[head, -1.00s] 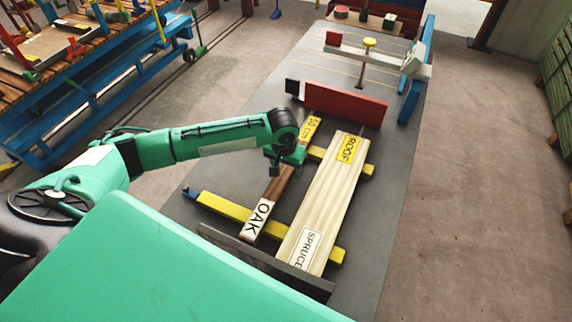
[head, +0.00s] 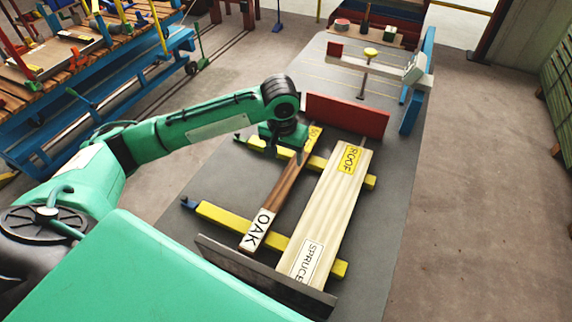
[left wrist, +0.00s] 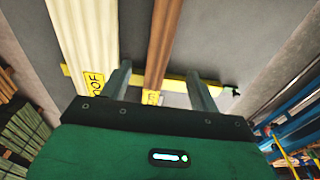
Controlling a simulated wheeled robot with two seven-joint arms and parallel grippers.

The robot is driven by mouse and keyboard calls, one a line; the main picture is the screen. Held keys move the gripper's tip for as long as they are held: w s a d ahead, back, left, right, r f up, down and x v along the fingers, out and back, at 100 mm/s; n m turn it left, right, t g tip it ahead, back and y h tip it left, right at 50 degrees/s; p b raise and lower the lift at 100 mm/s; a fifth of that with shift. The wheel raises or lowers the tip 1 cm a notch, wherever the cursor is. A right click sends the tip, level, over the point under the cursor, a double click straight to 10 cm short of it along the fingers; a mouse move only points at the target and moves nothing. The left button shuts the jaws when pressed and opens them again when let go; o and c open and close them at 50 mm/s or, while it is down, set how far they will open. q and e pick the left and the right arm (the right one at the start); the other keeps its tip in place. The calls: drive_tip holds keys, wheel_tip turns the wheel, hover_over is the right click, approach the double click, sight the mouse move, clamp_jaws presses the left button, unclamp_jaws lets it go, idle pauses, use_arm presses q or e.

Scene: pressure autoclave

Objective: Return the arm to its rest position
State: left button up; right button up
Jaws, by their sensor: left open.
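My left arm reaches in from the left in the head view. Its gripper (head: 285,150) hangs above the far end of the dark brown board labelled OAK (head: 283,197), hiding part of its yellow label. In the left wrist view the two fingers (left wrist: 160,85) are apart. The oak board (left wrist: 172,40) shows between and beyond them, with nothing held. The pale board labelled SPRUCE and ROOF (head: 328,218) lies to the right of the oak board. Both boards rest across two yellow bars (head: 228,216). My right gripper is not in view.
A red upright plate (head: 346,116) stands beyond the boards, and a dark plate (head: 262,274) stands at their near end. A wooden-topped blue bench (head: 150,85) is at the upper left. Grey surface left of the oak board is clear.

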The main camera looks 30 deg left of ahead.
use_arm(q)
drive_tip(key=shift+r, duration=0.6)
